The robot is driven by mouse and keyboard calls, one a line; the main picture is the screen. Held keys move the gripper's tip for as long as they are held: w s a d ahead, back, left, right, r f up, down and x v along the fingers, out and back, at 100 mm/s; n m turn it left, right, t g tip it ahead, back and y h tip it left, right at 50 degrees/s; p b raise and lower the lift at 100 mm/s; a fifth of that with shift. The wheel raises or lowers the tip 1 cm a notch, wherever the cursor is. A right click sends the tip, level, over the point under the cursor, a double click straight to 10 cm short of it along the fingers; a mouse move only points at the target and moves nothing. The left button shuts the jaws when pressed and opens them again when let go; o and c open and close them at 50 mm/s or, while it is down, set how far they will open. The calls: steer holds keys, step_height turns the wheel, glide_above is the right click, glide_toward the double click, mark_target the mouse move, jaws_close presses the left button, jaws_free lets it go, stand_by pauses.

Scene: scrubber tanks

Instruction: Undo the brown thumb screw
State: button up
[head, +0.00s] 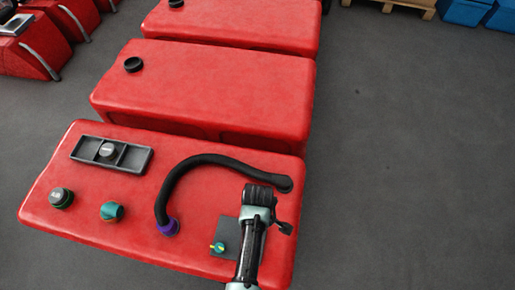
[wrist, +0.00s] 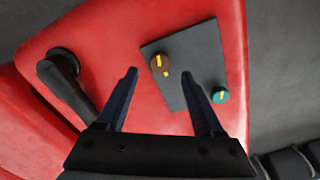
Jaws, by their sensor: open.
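The brown thumb screw (wrist: 159,63) has a yellow mark and sits on a dark grey plate (wrist: 180,98) on the red tank. In the wrist view it lies just beyond and between my two spread fingertips. My gripper (wrist: 160,76) is open with nothing between its fingers; the height gap to the screw is hard to judge. A teal screw (wrist: 220,96) with a yellow mark sits at the plate's edge, near the right finger. In the head view, the plate (head: 232,233) and teal screw (head: 218,247) show left of my arm, which seems to hide the brown screw.
A black hose (head: 190,165) with a purple collar (head: 169,227) arches over the tank top (head: 95,235). A green-ringed cap (head: 61,197), a teal knob (head: 112,211) and a grey tray (head: 125,158) stand left. Open floor (head: 400,200) lies right.

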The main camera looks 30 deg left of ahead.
step_height(320, 180, up, 8)
stand_by(0.4)
stand_by(0.4)
